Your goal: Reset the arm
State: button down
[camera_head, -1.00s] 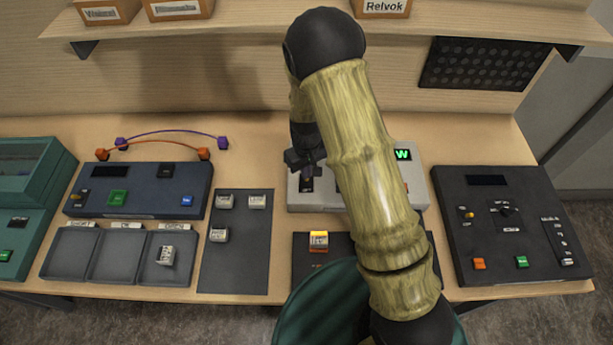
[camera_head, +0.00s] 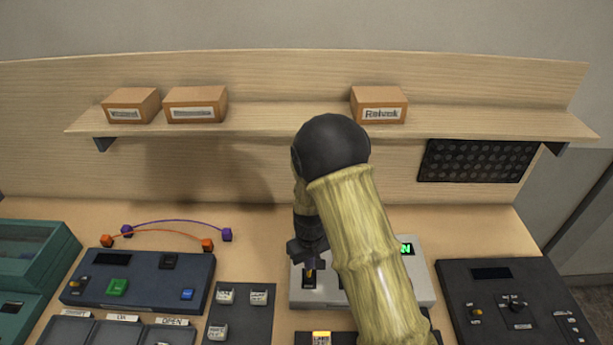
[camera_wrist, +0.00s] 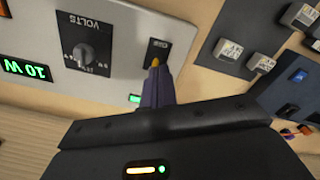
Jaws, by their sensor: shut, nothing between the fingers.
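My arm (camera_head: 370,250) reaches over the console in the head view. My gripper (camera_head: 309,262) points down at the left part of the light grey panel (camera_head: 419,290). In the wrist view the gripper (camera_wrist: 156,66) is shut and empty, its tips over or against a small dark switch plate (camera_wrist: 158,55) with a yellow tip showing; I cannot tell if they touch. The arm hides much of the panel in the head view.
A blue console (camera_head: 138,281) and a dark grey mat (camera_head: 240,310) with small labelled blocks lie left. A black console (camera_head: 510,300) stands right. An orange and a purple cable lie at the back left.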

jog(key=s+d+r+m+t+b, duration=0.2)
jog(key=s+d+r+m+b, duration=0.3)
jog(key=s+d+r+b, duration=0.4)
jog(key=s+d, duration=0.4)
jog(key=s, duration=0.1)
jog(key=shift+d+r+m+t, duration=0.15)
jog(key=shift+d+m+t, duration=0.1)
jog(key=shift+m+t, duration=0.05)
dwell(0.8)
